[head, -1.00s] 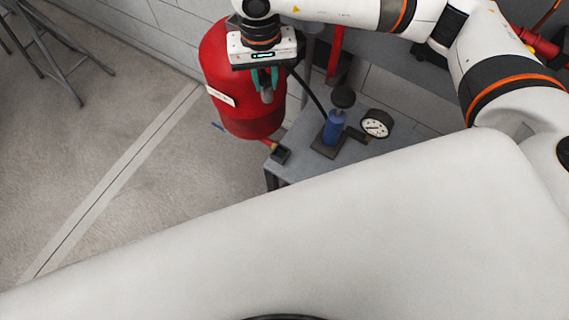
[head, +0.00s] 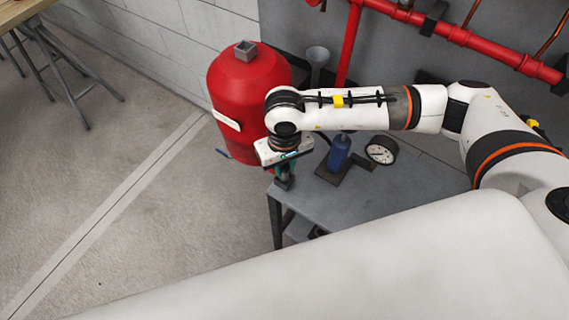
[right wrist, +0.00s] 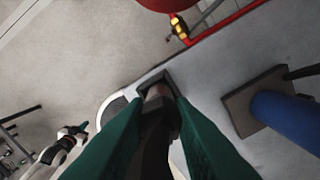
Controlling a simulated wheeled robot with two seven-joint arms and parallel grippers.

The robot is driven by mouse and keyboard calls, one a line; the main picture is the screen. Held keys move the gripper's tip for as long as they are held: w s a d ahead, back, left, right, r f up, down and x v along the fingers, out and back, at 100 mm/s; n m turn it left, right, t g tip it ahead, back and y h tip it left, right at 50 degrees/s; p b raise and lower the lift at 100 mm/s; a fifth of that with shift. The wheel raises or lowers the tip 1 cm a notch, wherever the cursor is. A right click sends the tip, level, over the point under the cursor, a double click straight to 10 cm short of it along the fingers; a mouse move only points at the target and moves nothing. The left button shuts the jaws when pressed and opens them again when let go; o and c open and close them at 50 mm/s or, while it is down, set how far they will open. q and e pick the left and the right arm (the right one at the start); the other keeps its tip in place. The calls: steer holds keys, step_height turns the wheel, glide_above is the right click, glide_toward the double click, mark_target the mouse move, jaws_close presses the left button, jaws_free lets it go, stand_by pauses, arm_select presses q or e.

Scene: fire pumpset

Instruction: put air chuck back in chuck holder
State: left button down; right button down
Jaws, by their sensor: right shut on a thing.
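My right gripper (head: 284,172) is shut on the air chuck, pointing down over the near left corner of the grey table. In the right wrist view the chuck's dark body (right wrist: 155,142) lies between the green fingers (right wrist: 112,140). Its tip overlaps the opening of the square dark chuck holder (right wrist: 173,86); how deep it sits, I cannot tell. In the head view the holder (head: 284,184) shows just under the fingers, and the chuck is mostly hidden. My left gripper (right wrist: 76,130) shows small in the right wrist view; its opening is unclear.
A red tank (head: 240,95) stands behind the gripper. A blue cylinder (head: 339,152) on a dark base and a round gauge (head: 381,150) are to the right on the grey table (head: 365,195). Red pipes (head: 480,42) run along the wall.

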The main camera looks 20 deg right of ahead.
steer(key=shift+f, duration=0.45)
steer(key=shift+f, duration=0.1)
steer(key=shift+f, duration=0.1)
steer(key=c, duration=1.2)
jaws_free()
steer(key=shift+c, duration=0.2)
